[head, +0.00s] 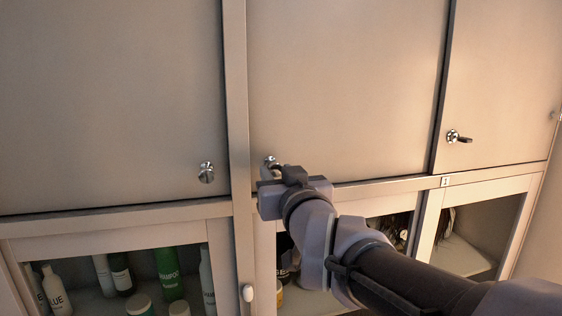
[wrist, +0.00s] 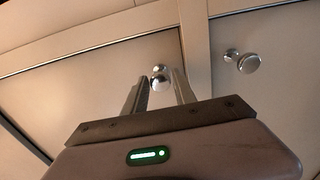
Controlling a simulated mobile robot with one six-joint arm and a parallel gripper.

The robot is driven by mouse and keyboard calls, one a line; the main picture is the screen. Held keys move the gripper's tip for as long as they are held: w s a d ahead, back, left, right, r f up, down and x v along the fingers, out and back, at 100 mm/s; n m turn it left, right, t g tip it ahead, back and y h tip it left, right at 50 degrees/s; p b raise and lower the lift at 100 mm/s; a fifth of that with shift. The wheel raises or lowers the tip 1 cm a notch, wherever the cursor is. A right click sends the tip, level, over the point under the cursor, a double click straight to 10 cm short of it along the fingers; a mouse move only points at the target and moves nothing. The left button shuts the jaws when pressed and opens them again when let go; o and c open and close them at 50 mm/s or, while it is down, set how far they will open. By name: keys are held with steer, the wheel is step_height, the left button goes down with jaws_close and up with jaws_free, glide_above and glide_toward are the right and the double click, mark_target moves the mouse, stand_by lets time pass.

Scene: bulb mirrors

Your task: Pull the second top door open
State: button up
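The second top door (head: 345,85) is the wide beige middle panel in the head view, and it looks shut. Its small round metal knob (head: 269,161) is at its lower left corner, partly hidden by my gripper (head: 277,178). In the wrist view the knob (wrist: 159,78) shows between the two fingers of my gripper (wrist: 161,84), near their tips. The fingers are apart, with a gap on either side of the knob. I cannot tell how deep the knob sits between them.
The left top door (head: 110,100) has a knob (head: 206,172) close to the left of my gripper. The right top door (head: 505,80) has a knob (head: 458,137). Below are glass-fronted compartments with bottles (head: 168,272) and jars. A vertical post (head: 237,100) separates the left and middle doors.

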steer(key=shift+p+x, duration=0.3)
steer(key=shift+x, duration=0.6)
steer(key=shift+w+a, duration=0.15)
steer(key=shift+w, duration=0.55)
steer(key=shift+s, duration=0.3)
steer(key=shift+c, duration=1.1)
jaws_close()
